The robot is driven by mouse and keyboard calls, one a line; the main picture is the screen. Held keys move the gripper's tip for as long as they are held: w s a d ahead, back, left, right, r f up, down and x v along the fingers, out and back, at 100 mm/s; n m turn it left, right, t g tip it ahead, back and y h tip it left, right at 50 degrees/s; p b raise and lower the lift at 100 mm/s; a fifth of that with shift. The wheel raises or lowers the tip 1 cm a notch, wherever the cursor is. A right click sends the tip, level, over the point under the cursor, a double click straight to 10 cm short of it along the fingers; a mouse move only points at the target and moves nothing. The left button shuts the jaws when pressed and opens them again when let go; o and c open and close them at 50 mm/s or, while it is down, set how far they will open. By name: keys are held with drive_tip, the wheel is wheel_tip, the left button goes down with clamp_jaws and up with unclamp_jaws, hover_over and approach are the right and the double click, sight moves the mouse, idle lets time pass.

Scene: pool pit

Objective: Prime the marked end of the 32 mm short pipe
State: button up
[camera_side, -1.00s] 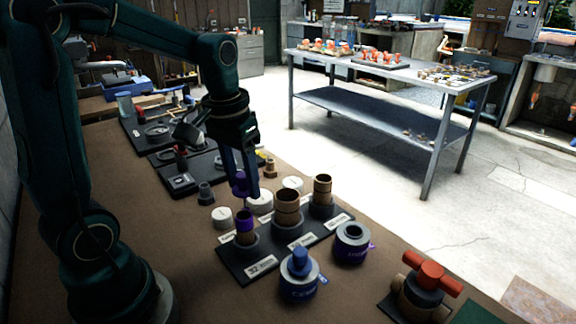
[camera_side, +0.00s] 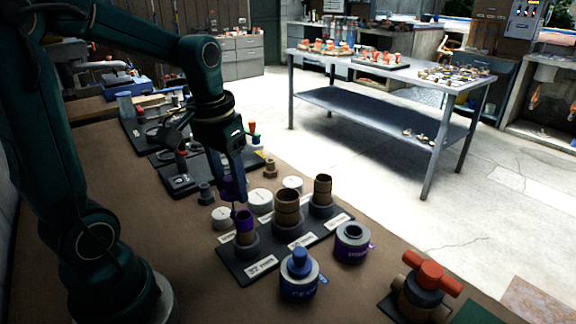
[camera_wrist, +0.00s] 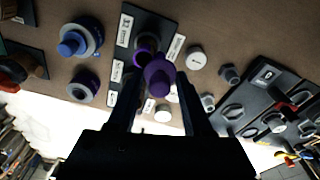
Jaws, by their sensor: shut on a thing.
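My gripper (camera_side: 233,194) is shut on the purple dauber cap (camera_wrist: 158,75), which shows between the fingers in the wrist view. In the side view the cap (camera_side: 227,186) is partly behind the fingers, with a thin stem below it reaching the pipe's top rim. The 32 mm short pipe (camera_side: 246,237) stands upright in the front holder of the dark rack, by the "32 mm" label (camera_side: 262,266). Its upper end is purple. I cannot tell whether the dauber touches it. The open primer can (camera_side: 352,243), grey with a purple label, stands right of the rack.
Two wider or taller tan pipes (camera_side: 287,208) (camera_side: 322,189) stand in the same rack. A blue-capped cement can (camera_side: 299,276) is in front. White discs (camera_side: 222,217) lie behind. A red-handled valve (camera_side: 424,287) stands at the near right.

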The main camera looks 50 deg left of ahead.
drive_tip(key=shift+s+d, duration=0.2)
drive_tip(key=shift+s, duration=0.25)
drive_tip(key=shift+d, duration=0.1)
drive_tip(key=shift+s+d, duration=0.2)
drive_tip(key=shift+s, duration=0.05)
drive_tip(key=shift+s+d, duration=0.1)
drive_tip(key=shift+d, duration=0.1)
drive_tip(key=shift+d, duration=0.7)
drive_tip(key=shift+w+d, duration=0.2)
drive_tip(key=shift+d, duration=0.35)
drive_tip(key=shift+s, duration=0.15)
wheel_tip(320, 180, up, 7)
drive_tip(key=shift+s+d, duration=0.25)
drive_tip(key=shift+s, duration=0.15)
idle(0.7)
